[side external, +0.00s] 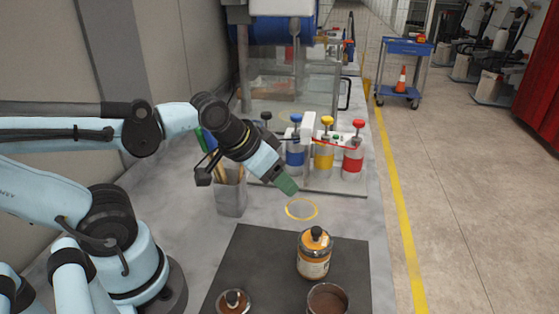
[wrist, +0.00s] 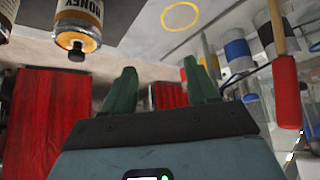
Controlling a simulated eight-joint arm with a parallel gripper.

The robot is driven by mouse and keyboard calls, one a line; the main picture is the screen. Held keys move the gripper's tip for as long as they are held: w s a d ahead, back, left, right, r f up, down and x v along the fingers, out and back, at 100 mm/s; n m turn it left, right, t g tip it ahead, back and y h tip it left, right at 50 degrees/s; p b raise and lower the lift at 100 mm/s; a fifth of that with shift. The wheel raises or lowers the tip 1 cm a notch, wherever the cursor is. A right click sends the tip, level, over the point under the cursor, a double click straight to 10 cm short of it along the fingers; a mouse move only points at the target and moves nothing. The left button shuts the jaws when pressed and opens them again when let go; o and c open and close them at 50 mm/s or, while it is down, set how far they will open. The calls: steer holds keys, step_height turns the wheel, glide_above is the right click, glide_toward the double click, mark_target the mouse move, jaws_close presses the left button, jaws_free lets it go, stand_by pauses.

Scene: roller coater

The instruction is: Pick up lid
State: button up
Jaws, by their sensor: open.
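A round brown lid-like piece with a dark knob (side external: 233,301) lies on the dark mat (side external: 250,262) at the bottom edge of the side view, partly cut off. An orange-brown honey jar (side external: 313,262) stands upright on the mat with a dark knob on top; its labelled side shows at the upper left of the wrist view (wrist: 80,14). My gripper (side external: 287,186) is above the table behind the mat, apart from the jar and the lid-like piece. Its green fingers (wrist: 161,88) are spread apart with nothing between them.
An open brown container (side external: 327,299) stands at the mat's front right. A yellow ring (side external: 301,208) marks the table behind the mat. Blue, yellow and red-topped cans (side external: 323,153) stand farther back. A grey tool holder (side external: 231,197) is left of my gripper.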

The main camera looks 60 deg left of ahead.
steer(key=shift+c, duration=0.6)
steer(key=m+g, duration=0.9)
steer(key=m, duration=2.2)
glide_above(231, 296)
steer(key=shift+h, duration=0.4)
steer(key=shift+w+a+f, duration=0.1)
steer(key=shift+a+f, duration=0.1)
steer(key=shift+f, duration=1.55)
steer(key=shift+a+f, duration=0.15)
steer(key=shift+f, duration=1.6)
steer(key=shift+w+d+f, duration=0.1)
steer(key=shift+d+f, duration=0.05)
steer(key=shift+f, duration=0.6)
steer(key=shift+w+d+f, duration=0.1)
steer(key=shift+f, duration=0.65)
steer(key=shift+s+f, duration=0.2)
steer(key=shift+f, duration=0.95)
